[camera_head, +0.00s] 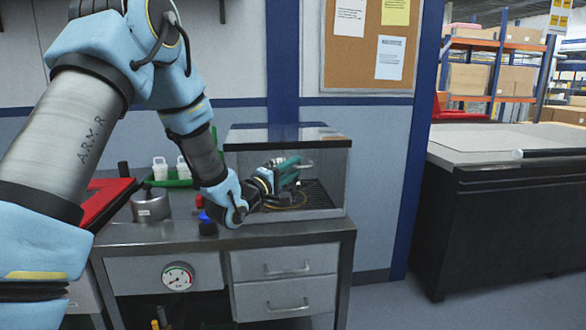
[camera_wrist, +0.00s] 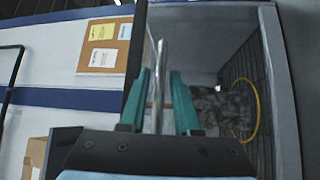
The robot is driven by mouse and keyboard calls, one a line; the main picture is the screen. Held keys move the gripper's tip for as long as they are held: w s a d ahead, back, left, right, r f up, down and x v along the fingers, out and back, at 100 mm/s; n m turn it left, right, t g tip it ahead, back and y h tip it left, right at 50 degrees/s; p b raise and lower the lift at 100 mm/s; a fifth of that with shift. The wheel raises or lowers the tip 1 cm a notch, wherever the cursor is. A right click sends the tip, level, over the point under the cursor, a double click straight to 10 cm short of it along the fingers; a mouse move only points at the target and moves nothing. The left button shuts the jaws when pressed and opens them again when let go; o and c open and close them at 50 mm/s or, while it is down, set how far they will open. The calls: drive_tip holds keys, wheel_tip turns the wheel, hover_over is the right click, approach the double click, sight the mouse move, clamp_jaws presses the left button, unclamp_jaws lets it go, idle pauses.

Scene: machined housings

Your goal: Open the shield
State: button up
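The shield (camera_head: 322,180) is a clear see-through box with a dark top edge, standing on the metal bench. It also shows in the wrist view (camera_wrist: 265,18), with a slatted floor and a yellow ring inside. A pale metal bar handle (camera_wrist: 156,90) shows upright in the wrist view; its end also shows in the head view (camera_head: 304,164). My gripper (camera_wrist: 159,72) has teal fingers, one on each side of the handle, with visible gaps. In the head view my gripper (camera_head: 288,172) overlaps the box. I cannot tell whether the shield is fully shut.
The metal bench (camera_head: 320,230) has drawers and a round gauge (camera_head: 178,276). A grey metal pot (camera_head: 151,205), a red case (camera_head: 104,200) and a green tray (camera_head: 172,182) stand left of the box. A dark table (camera_head: 500,220) stands at the right, past a blue post.

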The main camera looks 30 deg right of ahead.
clamp_jaws()
idle(1.1)
